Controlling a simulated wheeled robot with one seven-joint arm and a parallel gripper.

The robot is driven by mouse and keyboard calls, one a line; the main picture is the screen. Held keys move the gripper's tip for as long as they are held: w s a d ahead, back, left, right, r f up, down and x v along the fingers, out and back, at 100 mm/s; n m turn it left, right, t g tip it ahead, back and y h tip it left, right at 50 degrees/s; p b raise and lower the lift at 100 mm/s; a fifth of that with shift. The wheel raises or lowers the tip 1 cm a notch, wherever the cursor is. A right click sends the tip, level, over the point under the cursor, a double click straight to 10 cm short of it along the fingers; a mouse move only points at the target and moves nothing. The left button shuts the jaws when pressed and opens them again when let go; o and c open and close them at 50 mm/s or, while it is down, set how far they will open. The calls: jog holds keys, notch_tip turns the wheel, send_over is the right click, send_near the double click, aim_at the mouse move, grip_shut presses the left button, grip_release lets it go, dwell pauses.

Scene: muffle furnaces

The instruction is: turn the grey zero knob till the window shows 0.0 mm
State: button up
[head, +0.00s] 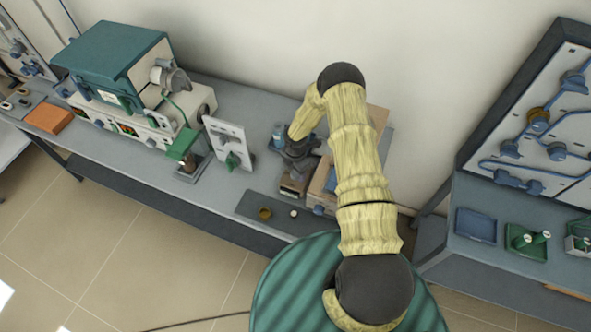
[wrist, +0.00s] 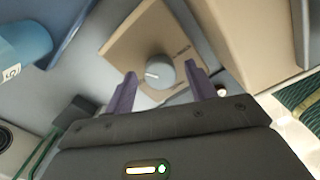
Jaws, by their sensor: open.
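The grey zero knob (wrist: 160,72) shows in the wrist view, a round knob with a white mark on its top. It sits on a tan panel (wrist: 130,52) with small lettering at its right, too small to read. My gripper (wrist: 164,82) is open, with one purple finger on each side of the knob's near part. I cannot tell whether either finger touches it. In the head view my gripper (head: 299,165) points down over a brown box (head: 291,187) on the bench, and the knob is hidden there. The window and its reading do not show in either view.
A blue cylinder (wrist: 22,40) stands at the left of the wrist view, and a tan box (wrist: 258,35) rises close at the right. On the bench (head: 232,100) are a green-topped furnace (head: 115,55) and a white upright panel (head: 225,140). A dark mat (head: 255,205) lies in front.

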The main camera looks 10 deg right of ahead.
jog(key=shift+f, duration=0.15)
jog(key=c, duration=1)
